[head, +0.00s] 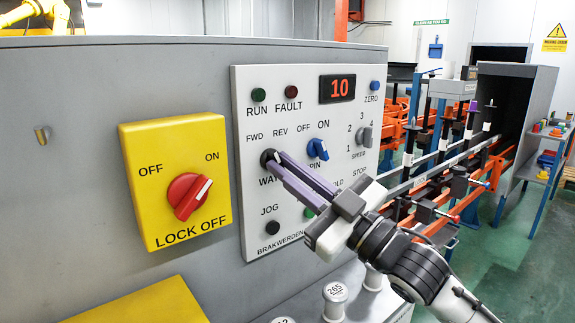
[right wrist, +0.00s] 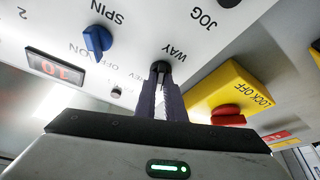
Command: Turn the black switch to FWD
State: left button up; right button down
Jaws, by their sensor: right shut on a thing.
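The black switch (head: 267,156) sits on the white control panel (head: 248,100) under the FWD and REV labels. In the head view it is partly hidden behind the fingertips. My right gripper (head: 278,162) reaches in from the lower right with its purple fingers shut on the black switch. In the right wrist view the right gripper (right wrist: 161,80) points straight at the panel, with the dark knob (right wrist: 160,66) between its fingertips. The switch's pointer direction is hard to tell. My left gripper is not in view.
The blue SPIN switch (head: 318,149) is close right of the fingers. A grey speed knob (head: 364,137) is further right. The yellow LOCK OFF box (head: 140,190) with a red knob (head: 187,196) stands out at left. White labelled spindles (head: 335,296) stand below the panel.

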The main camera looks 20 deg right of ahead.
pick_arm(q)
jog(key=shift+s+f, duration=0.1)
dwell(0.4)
pick_arm(e)
jog(key=c, duration=1.8)
grip_release()
jog(key=shift+c, duration=0.2)
pick_arm(q)
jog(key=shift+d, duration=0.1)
jog(key=b, duration=0.1)
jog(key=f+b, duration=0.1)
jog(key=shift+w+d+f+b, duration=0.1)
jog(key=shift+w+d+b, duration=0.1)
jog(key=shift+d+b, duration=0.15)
pick_arm(e)
jog(key=v, duration=1)
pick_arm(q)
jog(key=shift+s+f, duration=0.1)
pick_arm(e)
jog(key=shift+s+d+f, duration=0.1)
jog(key=shift+s, duration=0.05)
